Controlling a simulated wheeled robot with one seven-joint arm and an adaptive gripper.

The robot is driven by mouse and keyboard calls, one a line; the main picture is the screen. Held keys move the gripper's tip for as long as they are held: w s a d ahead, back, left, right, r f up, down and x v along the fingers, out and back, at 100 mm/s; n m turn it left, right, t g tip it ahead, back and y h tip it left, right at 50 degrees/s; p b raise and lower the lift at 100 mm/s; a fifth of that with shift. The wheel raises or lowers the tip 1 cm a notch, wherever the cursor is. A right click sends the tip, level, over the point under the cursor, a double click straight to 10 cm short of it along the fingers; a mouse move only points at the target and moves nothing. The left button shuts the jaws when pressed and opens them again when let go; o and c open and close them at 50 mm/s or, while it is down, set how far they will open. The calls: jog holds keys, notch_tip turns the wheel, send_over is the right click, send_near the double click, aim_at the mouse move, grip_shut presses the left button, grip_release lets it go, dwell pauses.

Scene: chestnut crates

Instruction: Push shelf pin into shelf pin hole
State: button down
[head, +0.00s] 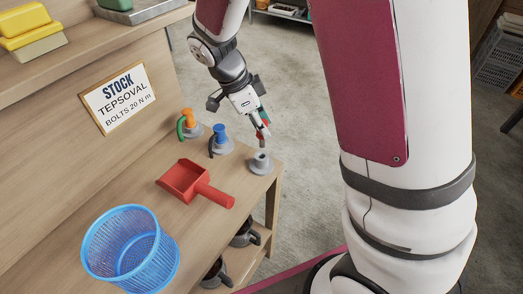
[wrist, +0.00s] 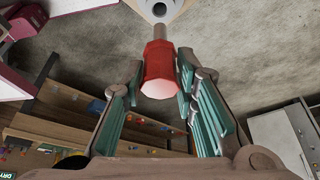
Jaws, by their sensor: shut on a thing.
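My gripper (head: 262,126) is shut on the red shelf pin (wrist: 158,72), above the table's right end in the head view. The pin has a faceted red handle between the teal finger pads and a grey metal shank pointing away from my gripper. The shelf pin hole is in a round grey holder (head: 261,162) near the table's edge. The holder also shows at the top of the wrist view (wrist: 160,10), with a dark opening, in line with the shank. The pin's tip looks above the holder and apart from it; the exact gap is hard to tell.
An orange pin (head: 188,117) and a blue pin (head: 220,135) stand in similar grey holders to the left. A red dustpan (head: 185,180) and a blue mesh basket (head: 128,245) are on the table (head: 225,222). Dark items are on the lower shelf.

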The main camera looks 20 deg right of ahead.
aim_at(261, 147)
notch_tip(261, 147, down, 8)
jog(key=shift+r+p, duration=0.1)
jog(key=shift+p, duration=0.25)
jog(key=c, duration=1.3)
grip_release()
jog(key=shift+f, duration=0.2)
jog(key=s+d+b+v, duration=0.1)
jog(key=v, duration=1.3)
jog(key=s+d+r+n+t+y, duration=0.1)
jog(key=s+r+n+t, duration=0.1)
jog(key=s+r+n, duration=0.2)
jog(key=s+d+r+n+t+y, duration=0.2)
jog(key=s+r+n, duration=0.2)
jog(key=s+n, duration=0.5)
jog(key=s+d+r+n+t+y, duration=0.1)
jog(key=s+r+n, duration=0.3)
jog(key=s+n, duration=0.2)
jog(key=shift+s+d+r+n+t+y, duration=0.3)
jog(key=shift+s+d+n+t, duration=0.05)
jog(key=shift+n+t, duration=0.05)
